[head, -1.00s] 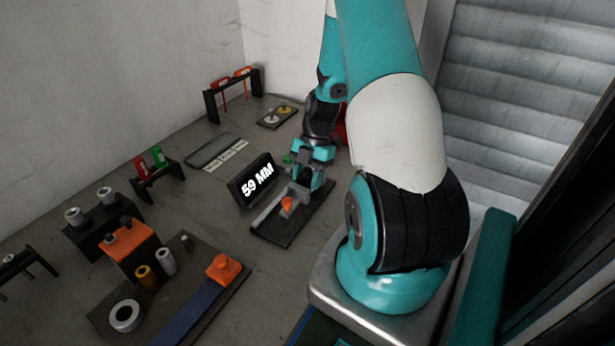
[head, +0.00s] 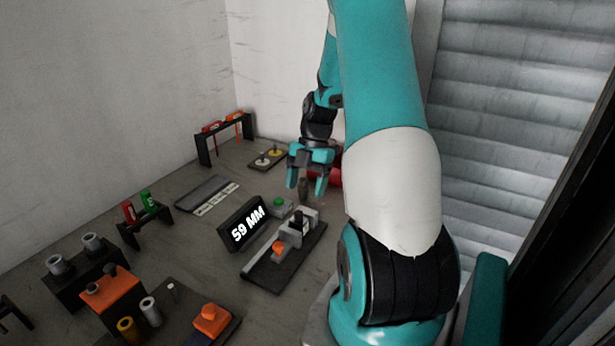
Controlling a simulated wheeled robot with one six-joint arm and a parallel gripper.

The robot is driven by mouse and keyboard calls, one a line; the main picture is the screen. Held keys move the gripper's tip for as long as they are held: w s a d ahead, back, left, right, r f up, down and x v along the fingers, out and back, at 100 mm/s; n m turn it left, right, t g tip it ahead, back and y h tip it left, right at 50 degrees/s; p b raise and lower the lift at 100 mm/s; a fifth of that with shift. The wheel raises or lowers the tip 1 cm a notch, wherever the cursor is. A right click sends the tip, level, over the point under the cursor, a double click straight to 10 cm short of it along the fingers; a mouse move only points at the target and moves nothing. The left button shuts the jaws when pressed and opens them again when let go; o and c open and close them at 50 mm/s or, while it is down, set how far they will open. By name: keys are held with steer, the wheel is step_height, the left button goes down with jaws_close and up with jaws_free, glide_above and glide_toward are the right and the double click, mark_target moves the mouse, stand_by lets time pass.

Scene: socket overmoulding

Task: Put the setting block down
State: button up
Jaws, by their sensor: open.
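My gripper (head: 307,187) is open, fingers pointing down, above the far end of a black gauge base (head: 268,281). A small dark upright shape shows between the fingers; I cannot tell whether it is behind them. The base carries a light metal rail, an orange knob (head: 278,247) and grey blocks (head: 313,216) with a black piece (head: 298,222) between them. The setting block is probably among these, but I cannot tell which piece it is. The fingertips look clear of the blocks. A display (head: 243,232) beside the base reads 59 MM.
A green button (head: 279,204) sits behind the base. A flat grey tray (head: 203,192), a rack with red and green tags (head: 145,214) and an orange-topped stand (head: 110,290) are to the left. A black frame (head: 203,151) and small plate (head: 267,160) stand behind.

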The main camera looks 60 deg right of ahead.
steer(key=w+a+r+m, duration=0.1)
steer(key=a+r+m, duration=0.1)
steer(key=a+r, duration=0.35)
steer(key=w+a+r+m+h, duration=0.1)
steer(key=a+r+m, duration=0.1)
steer(key=a, duration=0.7)
steer(key=w+a+r+m, duration=0.1)
steer(key=a+r, duration=0.3)
steer(key=a, duration=0.3)
steer(key=s+a+r+m, duration=0.3)
steer(key=s+a+m, duration=0.4)
steer(key=s+a, duration=0.6)
steer(key=a, duration=0.4)
steer(key=shift+s+y, duration=0.15)
steer(key=shift+y, duration=0.25)
